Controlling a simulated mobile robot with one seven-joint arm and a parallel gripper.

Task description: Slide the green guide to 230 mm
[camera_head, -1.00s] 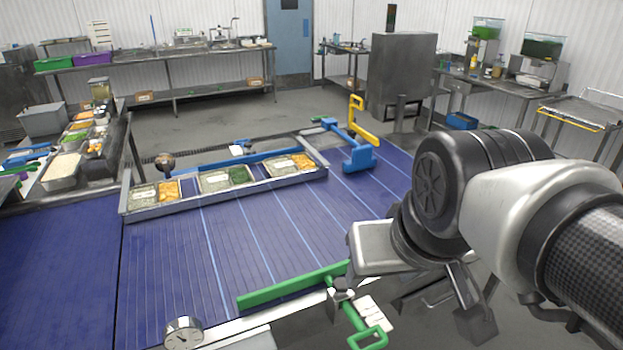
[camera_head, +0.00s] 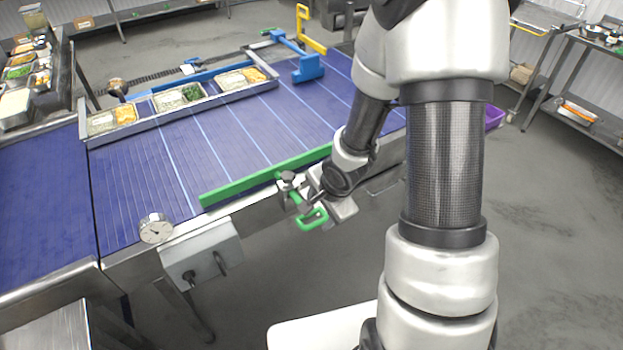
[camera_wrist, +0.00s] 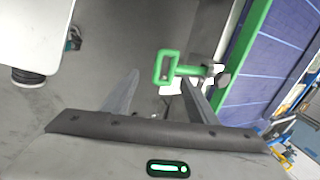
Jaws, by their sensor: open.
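The green guide (camera_head: 262,178) is a long bar lying over the near edge of the blue belt (camera_head: 240,140), angled up to the right. Its green loop handle (camera_head: 312,219) hangs outside the belt's near rail. My gripper (camera_head: 325,203) is beside the handle, and my wrist partly hides that area. In the wrist view, my gripper (camera_wrist: 159,77) has its two fingers spread. The green handle (camera_wrist: 167,67) appears just beyond the fingertips, with its stem running right to the clamp. No contact is visible. The guide bar (camera_wrist: 245,45) runs along the belt's edge. No millimetre marks are readable.
A round dial gauge (camera_head: 155,228) sits at the belt's near corner, above a grey control box (camera_head: 202,255). A steel tray holder with food trays (camera_head: 178,97) and a blue guide (camera_head: 307,68) are across the belt.

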